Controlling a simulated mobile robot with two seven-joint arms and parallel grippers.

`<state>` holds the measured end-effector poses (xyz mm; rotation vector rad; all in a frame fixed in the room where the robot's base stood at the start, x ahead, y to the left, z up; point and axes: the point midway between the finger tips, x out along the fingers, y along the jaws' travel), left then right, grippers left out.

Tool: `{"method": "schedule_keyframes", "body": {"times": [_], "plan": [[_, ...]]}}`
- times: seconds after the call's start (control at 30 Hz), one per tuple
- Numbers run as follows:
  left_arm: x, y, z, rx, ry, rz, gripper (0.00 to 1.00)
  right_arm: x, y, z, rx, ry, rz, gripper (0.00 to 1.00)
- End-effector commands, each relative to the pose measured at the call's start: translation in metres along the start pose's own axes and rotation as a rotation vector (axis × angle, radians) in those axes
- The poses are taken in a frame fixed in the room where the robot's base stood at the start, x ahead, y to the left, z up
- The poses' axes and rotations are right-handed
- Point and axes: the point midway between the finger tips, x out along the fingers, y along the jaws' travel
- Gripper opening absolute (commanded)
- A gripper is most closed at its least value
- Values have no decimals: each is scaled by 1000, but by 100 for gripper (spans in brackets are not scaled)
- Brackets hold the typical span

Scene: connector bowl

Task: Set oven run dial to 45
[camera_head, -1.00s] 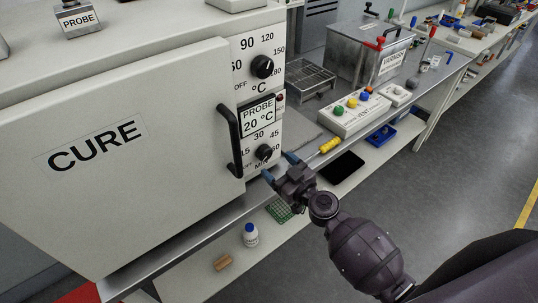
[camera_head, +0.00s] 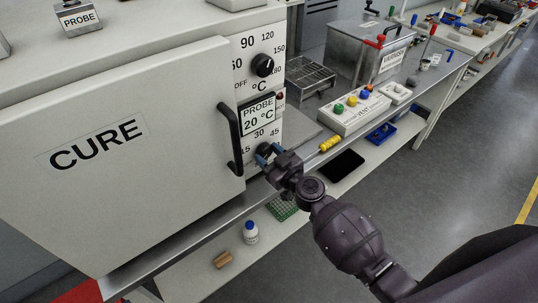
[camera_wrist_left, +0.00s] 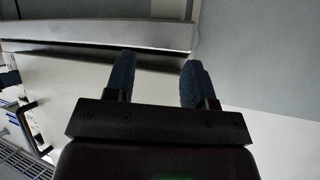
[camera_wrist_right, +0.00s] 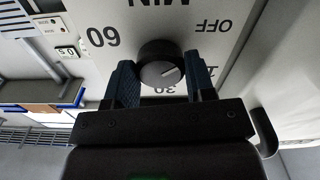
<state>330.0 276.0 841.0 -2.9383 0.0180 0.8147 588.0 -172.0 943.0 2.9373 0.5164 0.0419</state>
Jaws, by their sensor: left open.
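The oven's lower run dial, a black knob (camera_head: 264,149) marked in minutes, is on the front panel right of the CURE door; it also shows in the right wrist view (camera_wrist_right: 160,62). There its white mark is on the side toward the 15. My right gripper (camera_wrist_right: 161,80) has its blue fingers on either side of the knob, not visibly clamped. It covers part of the dial in the head view (camera_head: 269,154), and a finger hides the 45 in the wrist view. My left gripper (camera_wrist_left: 157,80) is open and empty near pale surfaces, outside the head view.
The door handle (camera_head: 230,140) stands out just left of the dial. The temperature knob (camera_head: 262,65) and probe display (camera_head: 258,116) are above. A yellow-handled tool (camera_head: 330,143) and a button box (camera_head: 353,111) lie right of my right gripper.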

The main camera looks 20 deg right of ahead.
Motion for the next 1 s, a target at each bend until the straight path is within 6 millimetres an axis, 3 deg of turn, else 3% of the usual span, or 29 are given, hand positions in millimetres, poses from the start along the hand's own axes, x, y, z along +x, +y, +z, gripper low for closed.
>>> {"method": "schedule_keyframes", "body": {"times": [0.47, 1.0], "plan": [[-1, 0, 6, -1, -9, -1, 50, 0, 0, 0, 80, 1, 0, 26], [4, 1, 9, 0, -4, 0, 50, 0, -1, 0, 507, 0, 0, 26]]}}
